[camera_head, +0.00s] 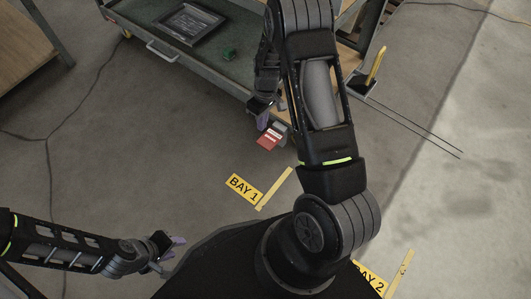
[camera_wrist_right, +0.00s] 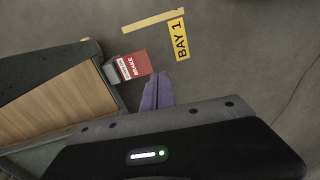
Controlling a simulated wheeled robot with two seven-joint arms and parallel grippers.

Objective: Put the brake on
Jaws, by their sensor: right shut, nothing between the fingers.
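The brake pedal is a red plate (camera_head: 269,140) with a grey part, low at the near corner of the cart. It also shows in the right wrist view, where the red plate (camera_wrist_right: 134,65) reads BRAKE and a grey block sits on its left. My right gripper (camera_head: 263,116) is shut and empty, with purple fingers just beside the pedal. In the right wrist view its fingertips (camera_wrist_right: 157,88) are right of and below the red plate; contact cannot be told. My left gripper (camera_head: 172,248) is low at the left, away from the cart; its opening is unclear.
The cart (camera_head: 200,66) has a dark tray top, a side handle, a black frame and a small green object (camera_head: 229,54). A yellow upright piece (camera_head: 376,66) stands to the right. A BAY 1 floor label (camera_head: 244,189) lies nearby. Open floor is at the left.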

